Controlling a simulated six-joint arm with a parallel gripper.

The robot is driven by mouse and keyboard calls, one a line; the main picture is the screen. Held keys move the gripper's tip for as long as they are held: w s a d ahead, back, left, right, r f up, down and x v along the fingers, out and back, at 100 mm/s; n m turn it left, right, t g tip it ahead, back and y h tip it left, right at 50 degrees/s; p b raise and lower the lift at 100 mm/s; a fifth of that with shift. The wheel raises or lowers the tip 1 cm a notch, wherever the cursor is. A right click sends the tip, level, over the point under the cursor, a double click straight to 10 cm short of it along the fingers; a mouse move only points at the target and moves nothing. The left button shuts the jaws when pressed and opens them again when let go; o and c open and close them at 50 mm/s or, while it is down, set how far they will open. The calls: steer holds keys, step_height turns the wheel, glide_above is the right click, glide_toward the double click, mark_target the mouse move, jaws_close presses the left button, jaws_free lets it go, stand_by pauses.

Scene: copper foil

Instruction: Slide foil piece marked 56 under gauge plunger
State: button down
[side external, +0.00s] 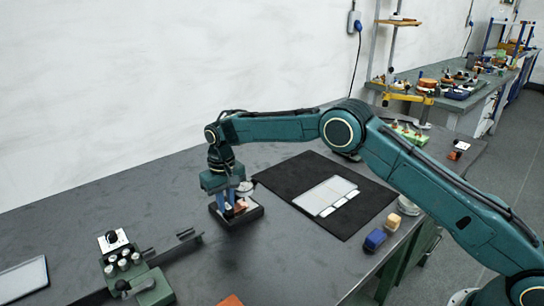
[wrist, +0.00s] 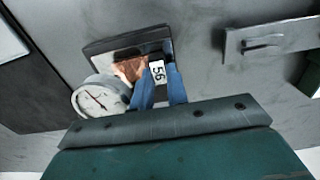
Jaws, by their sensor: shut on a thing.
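My gripper (wrist: 160,95) points down and its two blue fingers are shut on the foil piece marked 56 (wrist: 130,68), by its white tag (wrist: 157,72). The copper foil reaches left from the tag, over the dark base (wrist: 97,48) of the gauge. In the side view my gripper (side external: 232,207) is right at the gauge base (side external: 240,220). The plunger tip is hidden, so I cannot tell whether the foil is beneath it.
A black mat (side external: 285,182) with a pale sheet (side external: 325,195) lies right of the gauge. A green clamp device (side external: 150,288) with a dark rail stands at front left.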

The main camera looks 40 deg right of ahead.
steer(key=shift+d, duration=0.45)
stand_by(0.6)
steer(key=c, duration=1.7)
jaws_free()
steer(key=shift+d+r, duration=0.1)
steer(key=shift+r, duration=0.1)
steer(key=shift+r, duration=1.3)
steer(key=shift+r, duration=0.1)
steer(key=shift+c, duration=0.2)
steer(key=o, duration=0.5)
